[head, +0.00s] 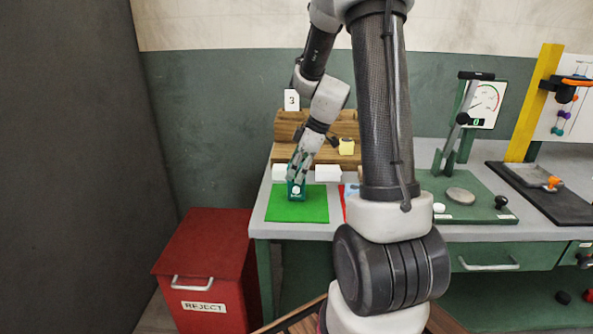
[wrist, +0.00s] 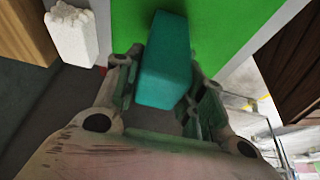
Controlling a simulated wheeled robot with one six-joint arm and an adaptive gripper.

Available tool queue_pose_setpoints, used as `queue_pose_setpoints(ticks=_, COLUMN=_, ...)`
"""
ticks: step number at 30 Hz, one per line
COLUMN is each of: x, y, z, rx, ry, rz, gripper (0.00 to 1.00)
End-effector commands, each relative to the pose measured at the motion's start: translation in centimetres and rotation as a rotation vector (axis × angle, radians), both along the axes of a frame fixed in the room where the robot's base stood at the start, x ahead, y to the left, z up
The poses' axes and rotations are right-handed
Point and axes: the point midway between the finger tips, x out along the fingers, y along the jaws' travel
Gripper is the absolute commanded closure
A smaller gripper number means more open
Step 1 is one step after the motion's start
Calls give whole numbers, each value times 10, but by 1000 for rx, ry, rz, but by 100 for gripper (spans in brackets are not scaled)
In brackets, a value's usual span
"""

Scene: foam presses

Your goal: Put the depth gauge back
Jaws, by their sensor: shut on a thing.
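A teal block-shaped thing with a pale round face, which looks like the depth gauge (head: 296,191), is over the bright green mat (head: 313,208) at the left of the bench. My gripper (head: 296,181) points down and is shut on it. In the wrist view the teal body (wrist: 165,60) sits between the two fingers of my gripper (wrist: 165,88), with green behind it. I cannot tell whether the gauge touches the mat. Its lower part is small and unclear in the head view.
A stepped wooden rack (head: 284,151) with a yellow piece (head: 346,147) stands behind the mat. White blocks (head: 328,173) lie before it. A red reject bin (head: 205,268) stands left of the bench. A press (head: 447,145) on a green base is right; my arm hides the bench's middle.

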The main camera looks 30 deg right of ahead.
Motion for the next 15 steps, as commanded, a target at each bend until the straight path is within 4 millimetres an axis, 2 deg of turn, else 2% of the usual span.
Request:
queue_pose_setpoints(ticks=6, x=0, y=0, z=-2, rx=0, ry=0, rz=0, gripper=93)
queue_pose_setpoints(ticks=7, x=0, y=0, z=-3, rx=0, ry=0, rz=0, gripper=58)
queue_pose_setpoints(ticks=9, x=0, y=0, z=-2, rx=-1, ry=-1, rz=0, gripper=46)
queue_pose_setpoints(ticks=11, x=0, y=0, z=-2, rx=0, ry=0, rz=0, gripper=39)
queue_pose_setpoints(ticks=15, x=0, y=0, z=-2, rx=0, ry=0, rz=0, gripper=39)
